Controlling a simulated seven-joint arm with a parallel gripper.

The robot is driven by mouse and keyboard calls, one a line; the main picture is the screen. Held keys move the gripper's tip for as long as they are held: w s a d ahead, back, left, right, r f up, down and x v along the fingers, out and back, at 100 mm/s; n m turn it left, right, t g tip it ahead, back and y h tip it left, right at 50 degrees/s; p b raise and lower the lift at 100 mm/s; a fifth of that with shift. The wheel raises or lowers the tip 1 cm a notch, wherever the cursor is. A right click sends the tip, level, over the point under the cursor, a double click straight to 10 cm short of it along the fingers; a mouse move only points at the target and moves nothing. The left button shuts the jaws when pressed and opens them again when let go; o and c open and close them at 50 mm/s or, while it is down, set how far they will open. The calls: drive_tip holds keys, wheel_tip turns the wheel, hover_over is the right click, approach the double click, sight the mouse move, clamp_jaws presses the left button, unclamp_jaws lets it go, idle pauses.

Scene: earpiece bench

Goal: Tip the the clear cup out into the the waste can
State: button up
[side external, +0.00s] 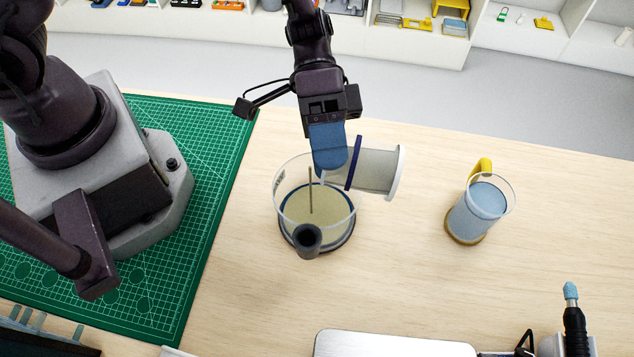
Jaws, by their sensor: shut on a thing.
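My gripper (328,165), with blue finger pads, is shut on the clear cup (376,170). The cup lies on its side in the air, its white end to the right and its dark blue band to the left, near the fingers. Its left end is over the right part of the waste can (347,218), a clear-walled round container with a dark base and a yellowish inside. A thin upright stick (310,192) shows within the can's outline. A small pale piece shows just below the fingertips; I cannot tell what it is. The fingers partly hide the cup's left end.
A clear mug (479,212) with a yellow handle and bluish contents stands to the right. A dark round-ended part (307,239) is at the can's front. A silver plate (395,345) and a black tool with a blue tip (574,325) are at the front edge. Bare wood lies between can and mug.

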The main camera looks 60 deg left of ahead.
drive_tip(key=shift+s+a+m+h, duration=0.15)
drive_tip(key=shift+m+h, duration=0.15)
drive_tip(key=shift+m, duration=0.1)
idle(0.6)
